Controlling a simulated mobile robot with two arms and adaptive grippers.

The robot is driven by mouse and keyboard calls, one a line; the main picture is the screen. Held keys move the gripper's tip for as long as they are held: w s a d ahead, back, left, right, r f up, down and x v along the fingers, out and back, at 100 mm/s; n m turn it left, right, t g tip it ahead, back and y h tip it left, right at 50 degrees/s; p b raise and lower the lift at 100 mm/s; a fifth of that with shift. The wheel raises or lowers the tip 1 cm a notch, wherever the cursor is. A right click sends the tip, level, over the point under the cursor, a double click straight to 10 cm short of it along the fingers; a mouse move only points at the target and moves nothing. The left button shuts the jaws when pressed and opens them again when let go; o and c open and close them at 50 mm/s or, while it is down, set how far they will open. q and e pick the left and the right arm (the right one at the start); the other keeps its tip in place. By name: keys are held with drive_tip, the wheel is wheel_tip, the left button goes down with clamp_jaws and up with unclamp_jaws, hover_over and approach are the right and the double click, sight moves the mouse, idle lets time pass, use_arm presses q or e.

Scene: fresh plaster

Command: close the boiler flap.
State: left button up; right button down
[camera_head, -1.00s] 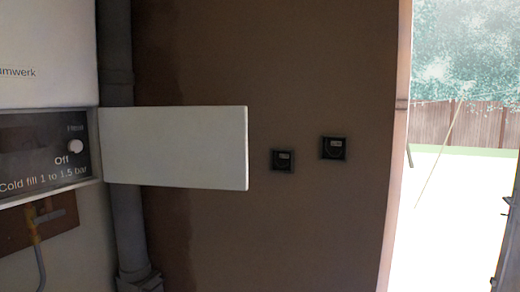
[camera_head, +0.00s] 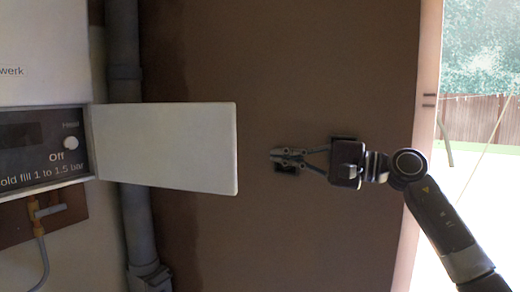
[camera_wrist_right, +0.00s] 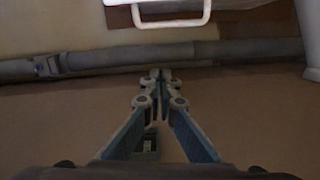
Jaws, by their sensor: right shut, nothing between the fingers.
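The white boiler flap (camera_head: 168,146) stands open in the head view, swung out to the right from the boiler's dark control panel (camera_head: 40,150). The panel, with its knob and "Off" text, is uncovered. My right gripper (camera_head: 274,155) is shut and empty, pointing left, to the right of the flap's free edge with a gap between them. In the right wrist view my right gripper (camera_wrist_right: 160,74) shows its fingertips together. The flap may be the white piece at that view's top right corner, but I cannot tell. My left gripper is in neither view.
A grey pipe (camera_head: 124,60) runs down the wall behind the flap. A bent pipe (camera_head: 42,250) hangs below the boiler (camera_head: 40,40). A bright doorway opens at the right.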

drive_tip(key=a+r+n+p, duration=0.1)
drive_tip(key=a+p, duration=0.6)
drive_tip(key=a, duration=0.2)
drive_tip(key=shift+w+a+r, duration=0.15)
drive_tip(key=shift+a+r, duration=0.05)
idle(0.3)
drive_tip(key=shift+d+f, duration=0.1)
